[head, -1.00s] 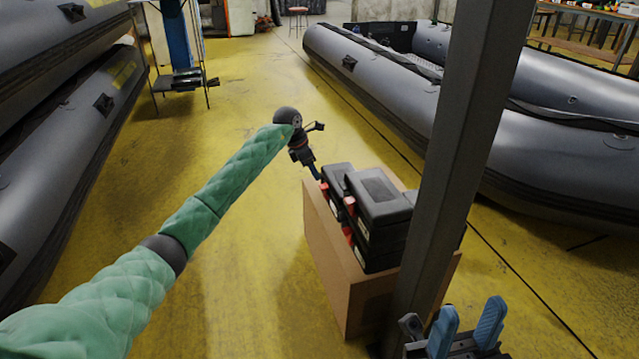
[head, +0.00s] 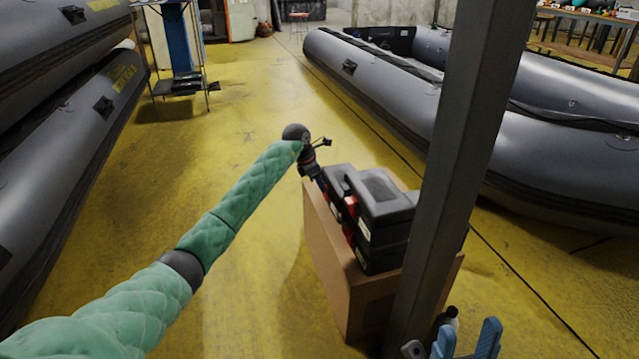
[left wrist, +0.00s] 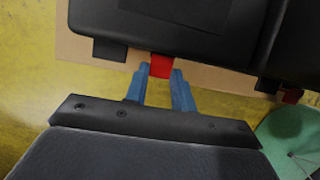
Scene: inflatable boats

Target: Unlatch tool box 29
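Black tool boxes (head: 384,191) with red latches sit on a brown box; no number is readable, so I cannot tell which is 29. In the left wrist view, a black tool box (left wrist: 190,38) fills the top, with a red latch (left wrist: 160,66) on its near edge. My left gripper (left wrist: 161,75) has its blue fingers apart, one on each side of this latch; whether they touch it is unclear. In the head view, its fingers are hidden at the boxes' left side. My right gripper (head: 466,340) is open and empty at the bottom edge.
The brown box (head: 330,260) carries the tool boxes. A grey post (head: 455,150) stands in front of its right side. Grey inflatable boats lie right (head: 570,140) and left (head: 60,150).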

